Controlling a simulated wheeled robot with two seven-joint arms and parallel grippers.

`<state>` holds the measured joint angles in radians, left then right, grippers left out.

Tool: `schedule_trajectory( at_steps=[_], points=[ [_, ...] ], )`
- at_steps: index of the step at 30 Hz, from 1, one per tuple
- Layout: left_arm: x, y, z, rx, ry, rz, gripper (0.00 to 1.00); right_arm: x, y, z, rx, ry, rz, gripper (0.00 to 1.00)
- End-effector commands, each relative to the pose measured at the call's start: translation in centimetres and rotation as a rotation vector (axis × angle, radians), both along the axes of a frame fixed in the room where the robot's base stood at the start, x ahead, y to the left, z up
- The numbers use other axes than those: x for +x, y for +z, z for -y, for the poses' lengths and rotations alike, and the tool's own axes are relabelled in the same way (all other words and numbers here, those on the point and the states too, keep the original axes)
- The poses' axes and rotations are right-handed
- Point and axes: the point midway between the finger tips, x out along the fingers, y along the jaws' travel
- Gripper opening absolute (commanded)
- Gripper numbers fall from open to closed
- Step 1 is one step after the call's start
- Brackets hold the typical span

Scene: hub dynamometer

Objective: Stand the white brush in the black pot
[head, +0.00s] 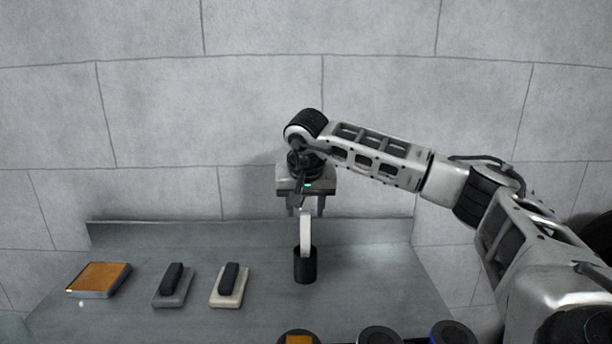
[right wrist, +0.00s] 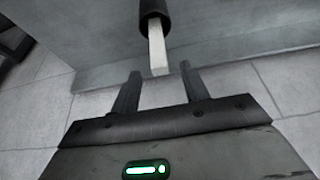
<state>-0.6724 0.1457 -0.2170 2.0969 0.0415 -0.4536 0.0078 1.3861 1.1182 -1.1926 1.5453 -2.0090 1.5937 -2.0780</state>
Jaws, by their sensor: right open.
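The white brush (head: 305,231) stands in the black pot (head: 305,266) on the grey bench, its lower part hidden inside the pot. It leans slightly, if at all. In the right wrist view the white brush (right wrist: 157,50) sticks out of the dark pot (right wrist: 152,10). My right gripper (head: 306,212) is above the pot, by the brush's top end, with its fingers apart. In the right wrist view its fingertips (right wrist: 160,70) are to either side of the brush's free end, with gaps on both sides. My left gripper is not in view.
An orange-topped pad (head: 100,278) and two blocks with dark handles, one grey (head: 173,287) and one cream (head: 229,287), lie left of the pot. Several round dark items (head: 380,335) line the front edge. A low ledge (head: 180,234) runs along the back. The bench right of the pot is clear.

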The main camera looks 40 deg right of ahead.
Motion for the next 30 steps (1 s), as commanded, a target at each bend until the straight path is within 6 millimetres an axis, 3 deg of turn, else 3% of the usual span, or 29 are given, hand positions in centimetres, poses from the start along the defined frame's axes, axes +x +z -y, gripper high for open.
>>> schedule_trajectory(
  at_steps=[9, 15, 21, 30],
  points=[
    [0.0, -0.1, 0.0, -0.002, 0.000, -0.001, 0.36, -2.2, 7.3, -2.0, 0.001, 0.003, 0.005, 0.45],
    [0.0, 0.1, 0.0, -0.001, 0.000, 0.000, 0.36, -3.2, 10.3, -2.8, 0.001, 0.000, 0.004, 0.45],
    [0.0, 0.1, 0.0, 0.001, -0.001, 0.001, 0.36, -3.6, 11.4, -3.1, 0.001, 0.000, 0.001, 0.45],
    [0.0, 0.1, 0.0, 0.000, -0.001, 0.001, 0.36, -3.6, 11.4, -3.1, 0.001, 0.000, 0.001, 0.45]
  ],
)
